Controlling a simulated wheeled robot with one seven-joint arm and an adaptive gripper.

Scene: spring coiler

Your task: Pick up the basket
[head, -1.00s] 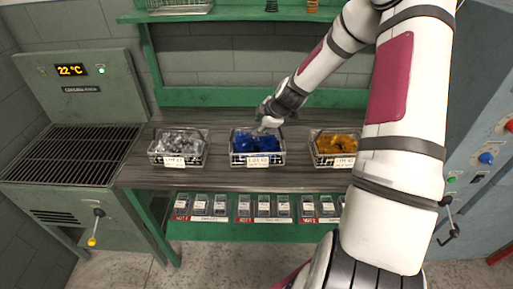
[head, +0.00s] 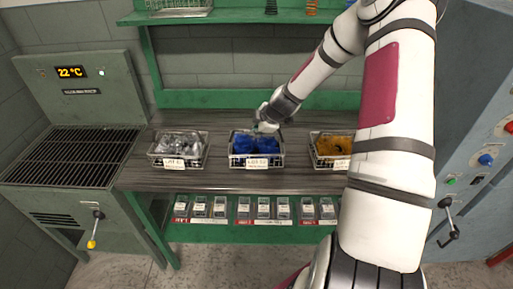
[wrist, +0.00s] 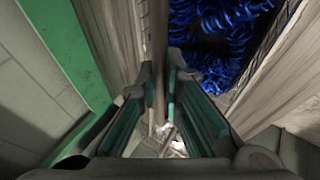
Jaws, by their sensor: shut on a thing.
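Three wire baskets with white labels stand in a row on the dark bench. The middle basket (head: 257,162) holds blue springs (head: 252,143). The left one (head: 174,163) holds silver springs and the right one (head: 329,160) holds orange springs. My gripper (head: 262,128) points down at the back rim of the middle basket. In the wrist view, my gripper (wrist: 161,78) is shut on that basket's thin wall, with blue springs (wrist: 215,40) to its right. The basket looks level and shows no clear gap above the bench. The arm hides part of the right basket.
A green machine with a grill (head: 70,155) and a 22 °C display stands at the left. A green shelf (head: 200,232) with small labelled bins runs below the bench (head: 215,180). A blue-grey cabinet with knobs (head: 486,160) is at the right. An upper shelf hangs behind.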

